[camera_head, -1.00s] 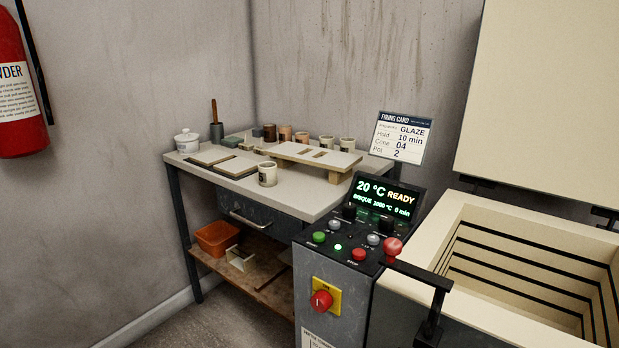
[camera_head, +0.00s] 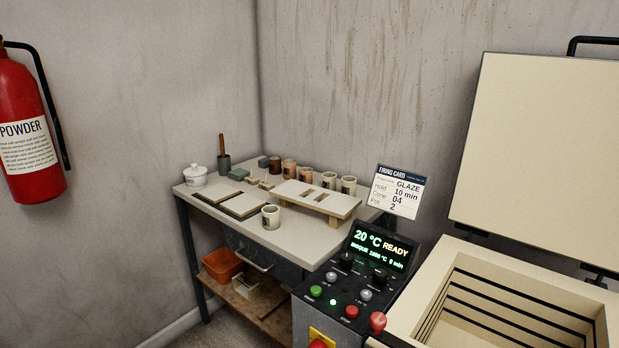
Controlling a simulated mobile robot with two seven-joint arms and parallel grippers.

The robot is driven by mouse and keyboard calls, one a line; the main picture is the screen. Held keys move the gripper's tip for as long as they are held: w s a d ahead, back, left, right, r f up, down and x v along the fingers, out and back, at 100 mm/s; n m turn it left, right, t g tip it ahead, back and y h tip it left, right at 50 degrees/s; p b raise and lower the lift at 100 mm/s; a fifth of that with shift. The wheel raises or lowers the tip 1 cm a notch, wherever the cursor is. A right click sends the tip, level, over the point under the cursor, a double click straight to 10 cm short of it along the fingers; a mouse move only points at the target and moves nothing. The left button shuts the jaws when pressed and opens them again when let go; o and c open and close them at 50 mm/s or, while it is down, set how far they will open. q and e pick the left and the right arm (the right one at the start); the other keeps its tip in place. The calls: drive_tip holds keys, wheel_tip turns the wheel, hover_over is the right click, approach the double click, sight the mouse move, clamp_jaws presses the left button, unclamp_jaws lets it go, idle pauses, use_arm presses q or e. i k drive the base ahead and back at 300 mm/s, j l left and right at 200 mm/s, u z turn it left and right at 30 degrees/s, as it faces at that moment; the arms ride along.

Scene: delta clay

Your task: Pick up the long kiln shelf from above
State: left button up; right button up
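A long, pale, flat board with two rectangular slots (camera_head: 325,203), which looks like the long kiln shelf, lies level on the worktable (camera_head: 274,236). It rests on wooden blocks (camera_head: 335,220) that hold it above the tabletop. Neither of my grippers is in view, and nothing is seen touching the shelf.
A white cup (camera_head: 271,217) stands just in front of the shelf. Several cups (camera_head: 349,185) stand behind it. Two flat tiles (camera_head: 246,206) and a lidded white jar (camera_head: 196,176) are to its left. The control panel (camera_head: 378,254) and open kiln (camera_head: 460,258) are at right.

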sight(337, 204)
drive_tip(key=i+j+u, duration=0.1)
drive_tip(key=j+u, duration=0.15)
drive_tip(key=i+j+u, duration=0.1)
drive_tip(key=j+u, duration=0.2)
drive_tip(key=i+j, duration=0.25)
drive_tip(key=i, duration=0.3)
drive_tip(key=i+j+z, duration=0.1)
drive_tip(key=i+j, duration=0.15)
drive_tip(key=i, duration=0.25)
drive_tip(key=i+j+z, duration=0.55)
drive_tip(key=i+j, duration=0.15)
drive_tip(key=i, duration=0.1)
